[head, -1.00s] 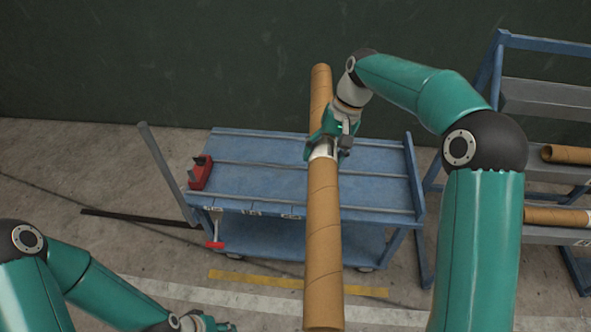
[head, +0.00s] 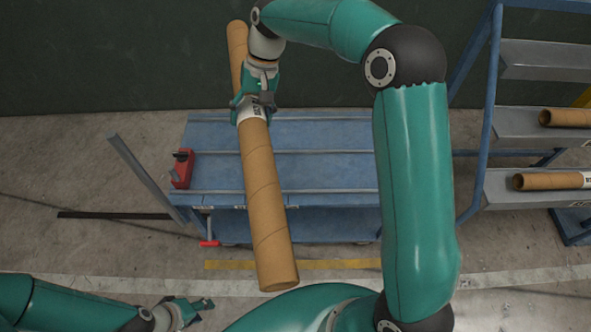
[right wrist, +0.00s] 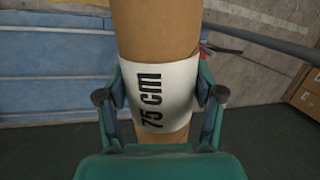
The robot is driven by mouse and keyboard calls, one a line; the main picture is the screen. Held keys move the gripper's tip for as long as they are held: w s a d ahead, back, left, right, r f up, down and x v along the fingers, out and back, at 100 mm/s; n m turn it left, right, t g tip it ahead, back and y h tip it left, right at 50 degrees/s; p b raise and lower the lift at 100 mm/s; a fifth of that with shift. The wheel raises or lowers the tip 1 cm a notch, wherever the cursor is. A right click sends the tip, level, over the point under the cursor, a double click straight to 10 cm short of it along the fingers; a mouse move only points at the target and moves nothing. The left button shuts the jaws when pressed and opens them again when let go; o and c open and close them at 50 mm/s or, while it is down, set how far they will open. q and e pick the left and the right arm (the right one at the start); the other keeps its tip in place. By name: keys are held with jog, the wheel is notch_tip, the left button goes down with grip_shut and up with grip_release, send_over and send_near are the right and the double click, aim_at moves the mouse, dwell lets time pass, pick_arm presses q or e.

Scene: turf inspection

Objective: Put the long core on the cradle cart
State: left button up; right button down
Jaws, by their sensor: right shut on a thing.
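The long core (head: 264,200) is a brown cardboard tube with a white label reading "75 cm", legible in the right wrist view (right wrist: 167,95). My right gripper (head: 252,108) is shut around it at the label and holds it in the air. In the head view the core slants across the left-middle part of the blue cradle cart (head: 335,178), its near end past the cart's front edge. The cart's top has raised rails and looks empty of cores. My left gripper (head: 200,305) is low at the left, away from the core; its jaws are too small to judge.
A red block (head: 182,168) sits at the cart's left end, by a slanting grey handle bar (head: 145,175). A blue rack with grey shelves (head: 545,60) stands at the right, with shorter cores (head: 545,181) on it. A dark green wall (head: 120,60) is behind.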

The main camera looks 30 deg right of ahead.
jog(key=shift+w+a, duration=0.15)
jog(key=shift+a, duration=0.2)
jog(key=shift+w+d+f+b, duration=0.1)
jog(key=shift+d+f+b, duration=0.1)
jog(key=shift+f+b, duration=0.25)
jog(key=w+d+f+m+t+h+b, duration=0.1)
jog(key=w+d+f+m+t+b, duration=0.15)
jog(key=d+f+m+b, duration=0.85)
jog(key=m+t+h+b, duration=0.25)
jog(key=m+b, duration=0.65)
jog(key=b, duration=0.6)
send_over(302, 170)
jog(key=s, duration=0.1)
notch_tip(302, 170, down, 8)
jog(key=r, duration=0.1)
jog(key=shift+m+g+h, duration=0.3)
jog(key=shift+g+h, duration=0.05)
jog(key=shift+g, duration=0.05)
jog(key=shift+s+f+b, duration=0.1)
jog(key=shift+f+b, duration=1.25)
jog(key=shift+f, duration=8.7)
jog(key=shift+c, duration=0.7)
grip_release()
jog(key=shift+s, duration=0.1)
